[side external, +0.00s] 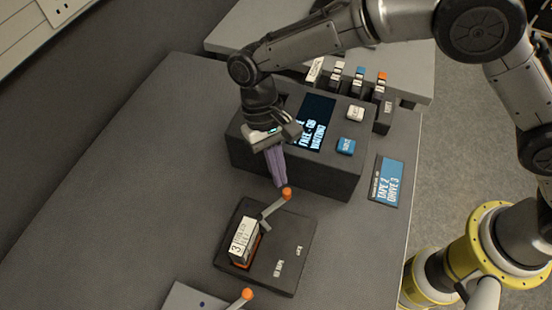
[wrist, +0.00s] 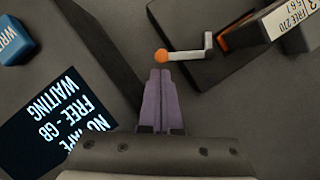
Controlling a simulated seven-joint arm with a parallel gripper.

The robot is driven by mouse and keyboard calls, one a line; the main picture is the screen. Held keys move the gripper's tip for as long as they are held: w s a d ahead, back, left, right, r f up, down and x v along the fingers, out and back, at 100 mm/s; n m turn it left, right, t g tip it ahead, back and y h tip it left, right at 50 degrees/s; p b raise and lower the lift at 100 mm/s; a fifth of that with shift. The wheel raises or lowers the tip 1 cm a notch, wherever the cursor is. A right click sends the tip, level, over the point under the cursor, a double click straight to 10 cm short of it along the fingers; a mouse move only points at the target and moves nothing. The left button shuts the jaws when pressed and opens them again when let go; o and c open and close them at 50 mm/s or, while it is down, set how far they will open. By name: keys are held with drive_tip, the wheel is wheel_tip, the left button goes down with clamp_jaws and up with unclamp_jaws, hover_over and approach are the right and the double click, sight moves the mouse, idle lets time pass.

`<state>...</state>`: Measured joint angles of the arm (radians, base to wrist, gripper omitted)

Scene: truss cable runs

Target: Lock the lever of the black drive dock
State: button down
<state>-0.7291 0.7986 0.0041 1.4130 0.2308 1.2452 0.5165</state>
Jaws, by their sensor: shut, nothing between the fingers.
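The black drive dock (side external: 285,262) lies on the table with a white-labelled cartridge (side external: 243,241) marked 3 seated in it. Its grey lever (side external: 272,208) ends in an orange knob (side external: 287,194) at the dock's far edge. In the wrist view the lever (wrist: 188,55) runs sideways from the knob (wrist: 161,56) towards the cartridge (wrist: 283,24). My gripper (side external: 281,184) has purple fingers, shut and empty, pointing down just beside the knob. In the wrist view the fingertips (wrist: 160,72) are just short of the knob; I cannot tell whether they touch it.
A dark console (side external: 305,170) with a lit screen (side external: 316,122), a white button (side external: 355,113) and a blue button (side external: 346,146) stands close behind my gripper. A second, grey dock (side external: 205,297) with an orange knob (side external: 247,294) sits nearer. The table's left side is clear.

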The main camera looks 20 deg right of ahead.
drive_tip(key=shift+d, duration=0.1)
idle(0.4)
drive_tip(key=shift+s+d+m, duration=0.1)
drive_tip(key=shift+s+m, duration=0.1)
drive_tip(key=shift+m, duration=0.2)
